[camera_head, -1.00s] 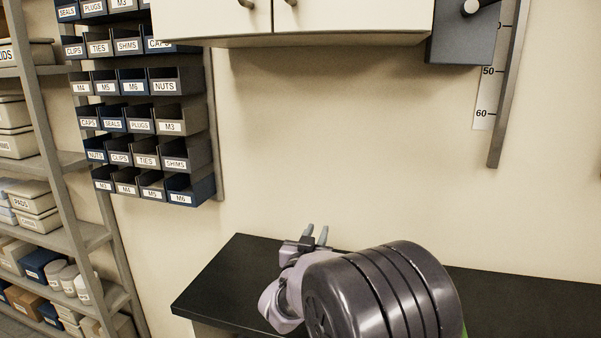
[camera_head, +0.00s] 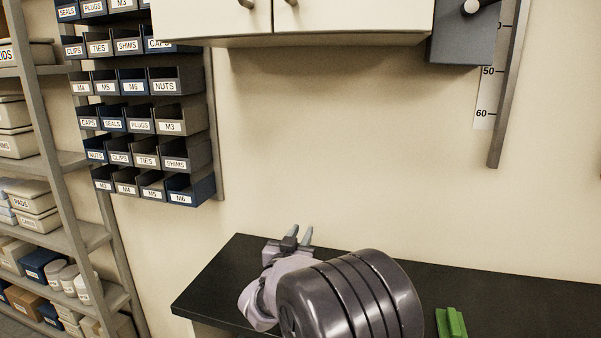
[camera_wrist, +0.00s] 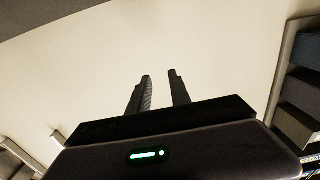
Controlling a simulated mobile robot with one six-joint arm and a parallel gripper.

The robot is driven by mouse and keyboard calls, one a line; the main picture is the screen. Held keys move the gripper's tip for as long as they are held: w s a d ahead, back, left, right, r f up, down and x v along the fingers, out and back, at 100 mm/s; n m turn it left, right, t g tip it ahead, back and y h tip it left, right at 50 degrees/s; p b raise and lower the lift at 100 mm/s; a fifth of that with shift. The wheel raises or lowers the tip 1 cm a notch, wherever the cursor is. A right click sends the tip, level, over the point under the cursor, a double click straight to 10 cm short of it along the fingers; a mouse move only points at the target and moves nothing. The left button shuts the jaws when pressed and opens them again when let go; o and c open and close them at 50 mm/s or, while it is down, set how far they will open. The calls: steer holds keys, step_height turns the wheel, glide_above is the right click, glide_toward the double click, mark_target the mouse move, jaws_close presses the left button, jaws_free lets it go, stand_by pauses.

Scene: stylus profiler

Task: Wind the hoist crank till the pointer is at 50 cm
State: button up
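The hoist's grey box (camera_head: 464,38) is on the wall at the upper right, cut off by the top edge. A crank part with a round light knob (camera_head: 471,7) shows on it. A white scale strip (camera_head: 484,110) with marks 50 and 60 runs down beside a grey rail (camera_head: 503,110). I see no pointer on the visible part of the scale. My gripper (camera_head: 298,236) is over the left of the black bench, far below and left of the hoist. Its fingers are apart and empty; they also show apart in the wrist view (camera_wrist: 160,88), facing bare wall.
A white cupboard (camera_head: 350,20) hangs on the wall left of the hoist. Labelled bins (camera_head: 150,120) and a shelf rack (camera_head: 60,190) stand at the left. The black bench (camera_head: 215,285) bears a green object (camera_head: 451,323). The wall between bench and cupboard is clear.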

steer(key=o, duration=0.5)
steer(key=v, duration=0.8)
